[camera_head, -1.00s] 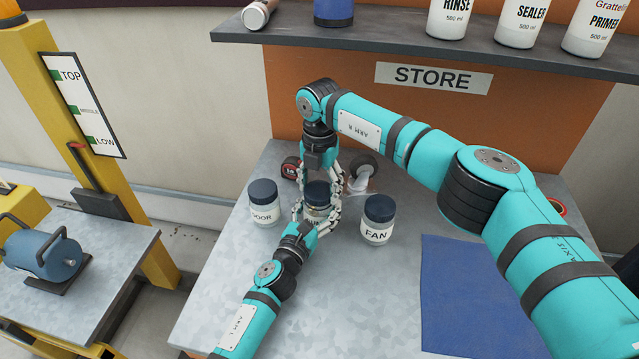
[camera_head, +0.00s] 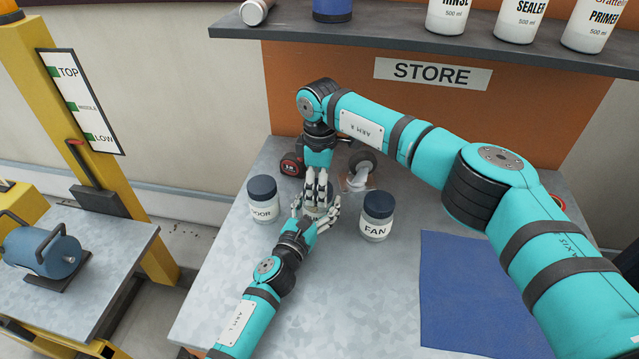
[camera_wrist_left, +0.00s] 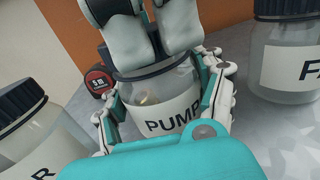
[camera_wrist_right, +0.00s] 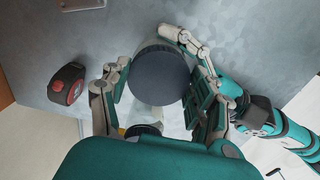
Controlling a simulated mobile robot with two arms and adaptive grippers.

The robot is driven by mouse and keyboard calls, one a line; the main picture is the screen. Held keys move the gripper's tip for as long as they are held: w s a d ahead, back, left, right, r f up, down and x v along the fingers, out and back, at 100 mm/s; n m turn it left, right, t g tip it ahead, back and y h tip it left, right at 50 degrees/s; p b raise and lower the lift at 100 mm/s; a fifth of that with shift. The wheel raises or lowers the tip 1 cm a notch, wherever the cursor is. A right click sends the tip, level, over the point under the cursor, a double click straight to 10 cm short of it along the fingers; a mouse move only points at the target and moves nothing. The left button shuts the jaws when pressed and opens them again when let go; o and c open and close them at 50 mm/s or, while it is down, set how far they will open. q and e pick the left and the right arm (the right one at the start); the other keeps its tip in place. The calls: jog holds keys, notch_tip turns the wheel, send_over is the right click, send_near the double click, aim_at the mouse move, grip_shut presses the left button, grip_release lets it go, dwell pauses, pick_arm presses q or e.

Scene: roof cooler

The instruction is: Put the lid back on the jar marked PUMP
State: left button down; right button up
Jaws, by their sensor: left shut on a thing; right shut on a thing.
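The PUMP jar (camera_wrist_left: 160,95), clear glass with a white label, stands upright on the bench in the left wrist view. My left gripper (camera_head: 316,218) is shut around its body. The dark lid (camera_wrist_right: 159,76) is between the fingers of my right gripper (camera_head: 318,192), which is shut on it from above. In the left wrist view a dark band of the lid (camera_wrist_left: 152,67) shows at the jar's mouth, below the right fingers. I cannot tell whether it is fully seated. In the head view the fingers hide most of jar and lid.
The lidded DOOR jar (camera_head: 263,203) stands left and the lidded FAN jar (camera_head: 376,218) right. A blue mat (camera_head: 475,290) lies at right. A shelf (camera_head: 420,47) overhangs the back.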

jog(key=m, duration=0.3)
jog(key=shift+m, duration=0.3)
jog(key=o, duration=0.7)
jog(key=shift+r, duration=2.3)
jog(key=shift+c, duration=0.3)
